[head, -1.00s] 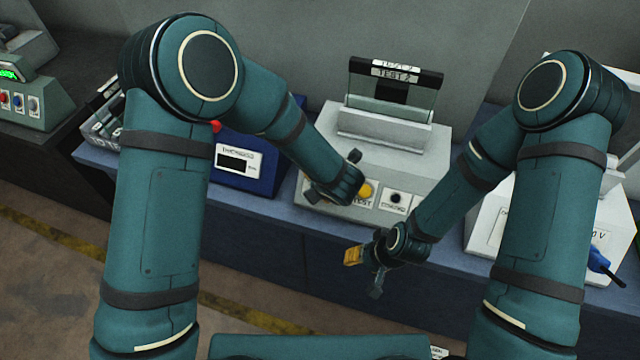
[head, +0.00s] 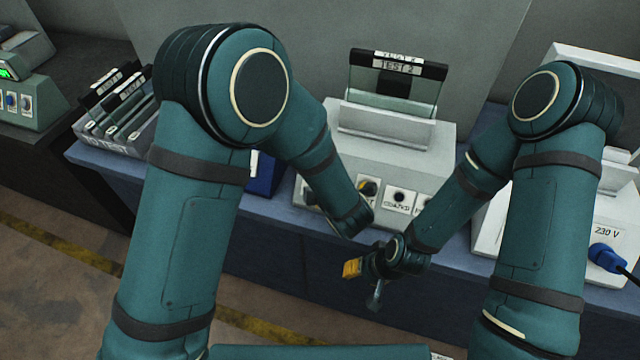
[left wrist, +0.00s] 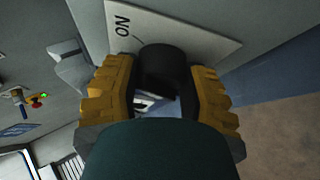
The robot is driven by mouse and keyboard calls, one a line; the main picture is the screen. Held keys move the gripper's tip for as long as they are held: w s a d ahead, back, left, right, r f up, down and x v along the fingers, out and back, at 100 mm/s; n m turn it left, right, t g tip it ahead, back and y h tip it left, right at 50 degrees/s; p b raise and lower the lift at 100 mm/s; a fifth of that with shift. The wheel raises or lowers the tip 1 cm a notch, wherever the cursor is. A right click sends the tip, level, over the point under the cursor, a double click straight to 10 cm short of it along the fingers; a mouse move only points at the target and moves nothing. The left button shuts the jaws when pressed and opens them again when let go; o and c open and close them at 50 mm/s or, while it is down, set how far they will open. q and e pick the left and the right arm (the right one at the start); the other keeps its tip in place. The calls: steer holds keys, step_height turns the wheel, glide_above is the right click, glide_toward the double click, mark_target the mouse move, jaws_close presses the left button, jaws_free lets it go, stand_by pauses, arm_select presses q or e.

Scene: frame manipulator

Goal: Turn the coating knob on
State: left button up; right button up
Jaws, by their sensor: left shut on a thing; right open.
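A black knob (left wrist: 162,62) stands on a white plate (left wrist: 200,38) marked ON in the left wrist view. My left gripper (left wrist: 160,76) has its yellow-padded fingers on both sides of the knob, shut on it. In the head view my left forearm and hand cover part of the front panel of a grey machine (head: 420,160), so this grip is not clear there. A dark round control (head: 399,196) on a white plate shows just right of the hand. My right gripper (head: 363,282) is open and empty, in front of the bench edge.
A glass holder labelled TEST 2 (head: 396,67) stands on the machine. A rack of labelled plates (head: 118,110) stands at the left. A white device marked 230 V (head: 605,232) with a blue plug (head: 606,257) is at the right. The floor in front is clear.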

arm_select(q)
steer(key=shift+a, duration=0.1)
stand_by(0.4)
steer(key=o, duration=1.2)
steer(key=v, duration=1.2)
steer(key=shift+f, duration=0.1)
